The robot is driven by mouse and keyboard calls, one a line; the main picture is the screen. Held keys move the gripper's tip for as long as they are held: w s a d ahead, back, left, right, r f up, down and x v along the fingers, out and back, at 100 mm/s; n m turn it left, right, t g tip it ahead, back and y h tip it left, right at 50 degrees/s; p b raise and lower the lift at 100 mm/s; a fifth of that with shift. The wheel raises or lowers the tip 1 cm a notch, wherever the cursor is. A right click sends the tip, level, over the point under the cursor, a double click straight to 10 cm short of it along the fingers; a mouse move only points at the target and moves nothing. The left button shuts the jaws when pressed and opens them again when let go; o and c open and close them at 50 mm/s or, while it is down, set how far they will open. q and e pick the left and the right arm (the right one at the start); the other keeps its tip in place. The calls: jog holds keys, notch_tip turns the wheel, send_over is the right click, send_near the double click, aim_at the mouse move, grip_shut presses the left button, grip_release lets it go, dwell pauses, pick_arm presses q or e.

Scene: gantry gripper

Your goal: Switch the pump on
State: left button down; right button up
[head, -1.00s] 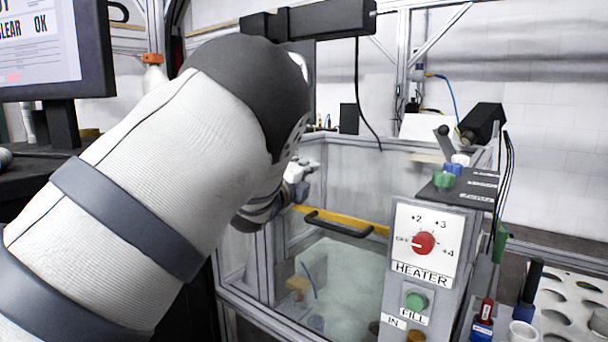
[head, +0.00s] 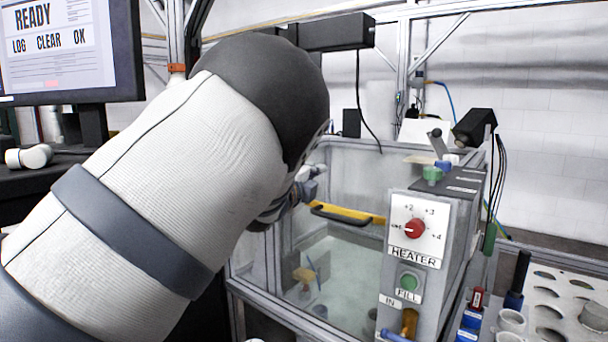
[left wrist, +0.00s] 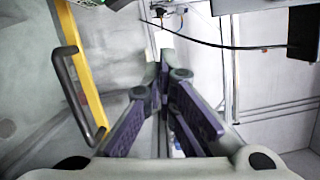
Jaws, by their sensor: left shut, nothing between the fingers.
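The grey control box (head: 452,225) stands right of centre in the head view, with a red HEATER knob (head: 415,229) and a green FILL button (head: 408,282) on its front. On its top are a green knob (head: 432,174), a blue part and a dark lever (head: 437,143). The top labels are too small to read, so I cannot tell which control is the pump's. My left gripper (head: 308,182) is partly hidden behind my arm, left of the box and apart from it. In the left wrist view its fingers (left wrist: 158,66) are shut and empty. My right gripper is not in view.
A clear-walled tank (head: 345,255) lies left of the box. A yellow bar with a black handle (head: 345,214) crosses it near my gripper. A holed rack (head: 560,300) is at the right, and a READY screen (head: 65,50) at the upper left.

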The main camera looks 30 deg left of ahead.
pick_arm(q)
jog(key=s, duration=0.5)
jog(key=shift+d+f, duration=0.1)
jog(key=shift+d, duration=0.15)
